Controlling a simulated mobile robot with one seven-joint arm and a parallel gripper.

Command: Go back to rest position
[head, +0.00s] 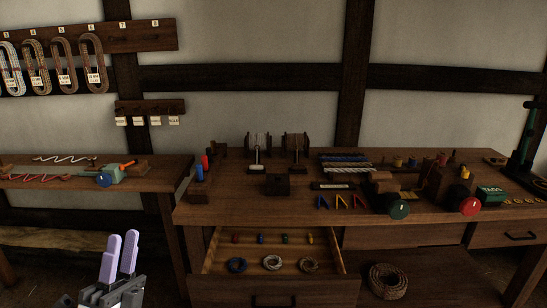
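My gripper (121,247) is at the lower left of the head view, with two pale lilac fingers pointing up. The fingers stand apart with a narrow gap, and I see nothing held between them. It is in front of and below the left bench (150,179), left of the open drawer (215,257) and apart from both. The rest of my arm is mostly out of view.
The open drawer juts forward, holding several small spools and rope coils. A large rope coil (388,280) lies below the bench. Rope hanks hang on a wall rack (140,37).

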